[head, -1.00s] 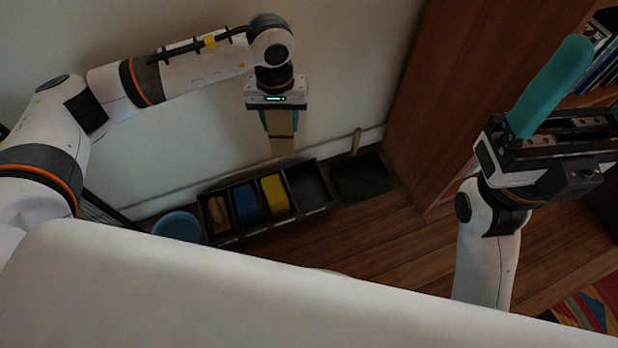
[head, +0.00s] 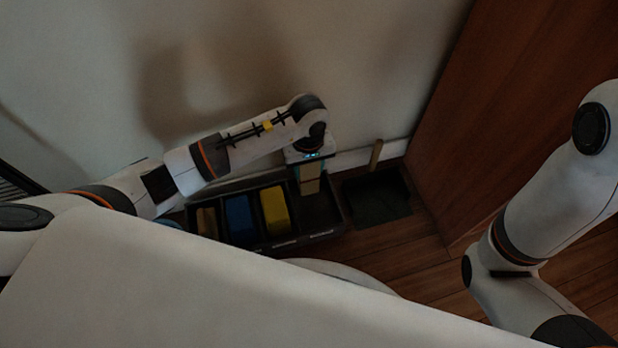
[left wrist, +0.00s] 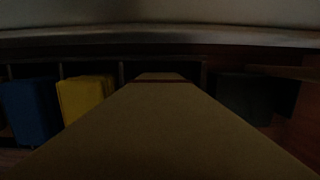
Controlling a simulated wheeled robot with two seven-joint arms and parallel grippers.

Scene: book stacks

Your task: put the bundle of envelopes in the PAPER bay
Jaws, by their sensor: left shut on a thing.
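My left gripper (head: 310,168) is shut on the bundle of envelopes (head: 310,186), a tan slab hanging below it. The bundle fills the middle of the left wrist view (left wrist: 160,130), with a dark band near its far end. The bundle is over the rightmost compartment (head: 323,215) of a dark divided box; its lower end appears at or inside this compartment, how deep I cannot tell. The labels on the box front are too small to read. My right gripper is out of the picture.
The other compartments hold a tan thing (head: 207,221), a blue block (head: 238,218) and a yellow block (head: 274,210). A dark square bin or mat (head: 378,198) with an upright wooden piece (head: 376,154) is right of the box. A wooden cabinet (head: 530,110) stands at the right.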

